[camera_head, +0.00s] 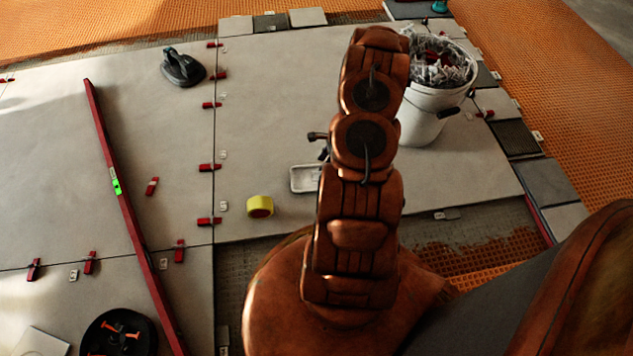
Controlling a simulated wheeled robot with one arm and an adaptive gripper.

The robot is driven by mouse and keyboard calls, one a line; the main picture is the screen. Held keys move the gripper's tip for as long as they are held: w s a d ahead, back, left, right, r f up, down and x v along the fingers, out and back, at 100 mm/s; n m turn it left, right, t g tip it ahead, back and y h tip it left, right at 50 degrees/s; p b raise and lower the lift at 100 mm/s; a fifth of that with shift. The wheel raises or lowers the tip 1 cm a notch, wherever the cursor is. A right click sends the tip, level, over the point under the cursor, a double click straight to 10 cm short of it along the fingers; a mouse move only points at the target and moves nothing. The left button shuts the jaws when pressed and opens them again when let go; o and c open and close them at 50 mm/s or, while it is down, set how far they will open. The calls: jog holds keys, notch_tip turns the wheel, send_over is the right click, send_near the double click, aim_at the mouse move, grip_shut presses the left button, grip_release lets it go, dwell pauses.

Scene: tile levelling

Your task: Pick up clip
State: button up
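Several small white clips lie or stand on the grey tiles, among them one clip near the tile joint (223,206), one farther up that joint (222,155), one by the red level (163,264) and one at the lower left (74,275). Another pale clip (440,215) is at the tile edge right of my arm. Red wedges (209,221) sit along the joints. A white bucket (424,115) holds a heap of clear and red pieces (440,62). My orange arm stands upright in mid-picture; I cannot make out my gripper's fingers, which seem hidden behind it.
A long red level (130,215) lies across the left tiles. A yellow tape roll (260,206), white tray (305,179), dark suction handle (183,68) and black round dish (118,333) also lie there. Orange mesh floor (535,50) borders the tiles.

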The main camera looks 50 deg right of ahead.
aim_at(316, 173)
jog(key=shift+s+d+f, duration=0.1)
jog(key=shift+s+f, duration=0.15)
jog(key=shift+f, duration=0.8)
jog(key=b+x, duration=0.1)
jog(key=x, duration=0.1)
jog(key=b+x, duration=0.1)
jog(key=x, duration=0.1)
jog(key=b+x, duration=0.2)
jog(key=x, duration=0.1)
jog(key=shift+w+d, duration=0.1)
jog(key=shift+w, duration=0.3)
grip_shut()
